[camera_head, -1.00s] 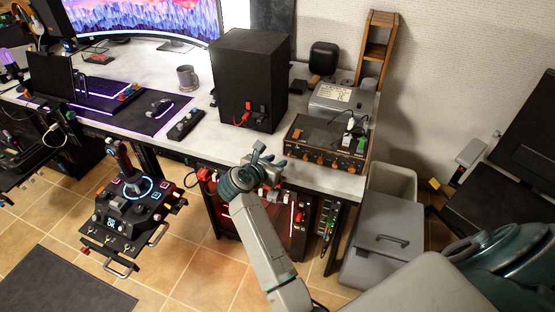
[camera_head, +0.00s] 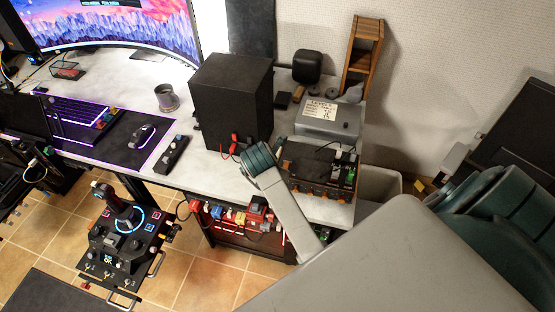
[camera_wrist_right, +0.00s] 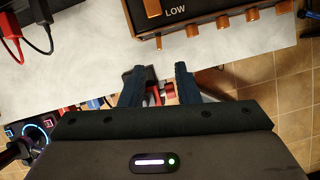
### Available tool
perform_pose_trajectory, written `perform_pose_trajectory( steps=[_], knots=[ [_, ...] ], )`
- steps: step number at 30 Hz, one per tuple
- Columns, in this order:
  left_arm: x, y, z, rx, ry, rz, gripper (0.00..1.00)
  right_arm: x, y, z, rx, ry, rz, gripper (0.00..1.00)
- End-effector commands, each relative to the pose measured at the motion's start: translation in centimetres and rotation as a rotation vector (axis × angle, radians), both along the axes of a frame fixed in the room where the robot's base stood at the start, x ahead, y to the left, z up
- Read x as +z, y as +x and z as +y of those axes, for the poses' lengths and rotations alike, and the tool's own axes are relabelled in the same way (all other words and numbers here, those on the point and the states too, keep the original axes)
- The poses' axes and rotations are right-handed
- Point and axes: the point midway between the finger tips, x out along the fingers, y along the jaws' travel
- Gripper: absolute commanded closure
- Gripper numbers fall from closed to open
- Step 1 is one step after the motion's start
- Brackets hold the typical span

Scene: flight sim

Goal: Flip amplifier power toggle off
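The amplifier (camera_head: 310,158), a dark box with copper-coloured knobs along its front, stands near the right end of the desk. In the right wrist view, the amplifier's front (camera_wrist_right: 215,12) is at the top, with a copper rocker marked LOW. A thin copper toggle lever (camera_wrist_right: 158,41) sticks out at its lower edge, left of several copper knobs. My right gripper (camera_wrist_right: 160,72) is open, its two dark fingers apart, just short of the toggle and not touching it. In the head view my right wrist covers part of the amplifier's left side; the fingers are hidden. My left gripper is out of view.
A tall black speaker (camera_head: 228,100) with red and black plugs stands left of the amplifier. A grey labelled box (camera_head: 335,118) is behind it. Red-lit equipment (camera_head: 235,222) with coloured plugs sits under the desk edge. A joystick panel (camera_head: 127,240) is at lower left.

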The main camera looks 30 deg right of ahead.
Motion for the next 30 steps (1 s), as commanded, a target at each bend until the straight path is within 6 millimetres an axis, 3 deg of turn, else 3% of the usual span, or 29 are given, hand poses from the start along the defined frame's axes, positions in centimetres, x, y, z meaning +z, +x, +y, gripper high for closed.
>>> perform_pose_trajectory(
  steps=[6, 12, 23, 24, 28, 30],
  knots=[
    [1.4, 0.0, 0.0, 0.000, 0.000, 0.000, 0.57, -3.7, 0.8, -1.5, -0.001, -0.004, 0.003, 0.71],
    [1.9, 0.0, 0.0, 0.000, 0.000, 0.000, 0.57, -6.0, 1.3, -2.3, 0.000, -0.002, 0.000, 0.71],
    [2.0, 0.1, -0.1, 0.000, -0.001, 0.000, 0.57, -6.8, 1.5, -2.5, -0.001, -0.002, -0.003, 0.71],
    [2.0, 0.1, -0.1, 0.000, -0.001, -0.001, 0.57, -6.8, 1.5, -2.5, -0.001, -0.002, -0.003, 0.73],
    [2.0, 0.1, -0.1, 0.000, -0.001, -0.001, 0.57, -6.8, 1.5, -2.5, -0.001, -0.002, -0.003, 0.98],
    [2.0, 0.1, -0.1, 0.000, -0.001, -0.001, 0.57, -6.8, 1.5, -2.5, -0.001, -0.002, -0.003, 1.00]
  ],
)
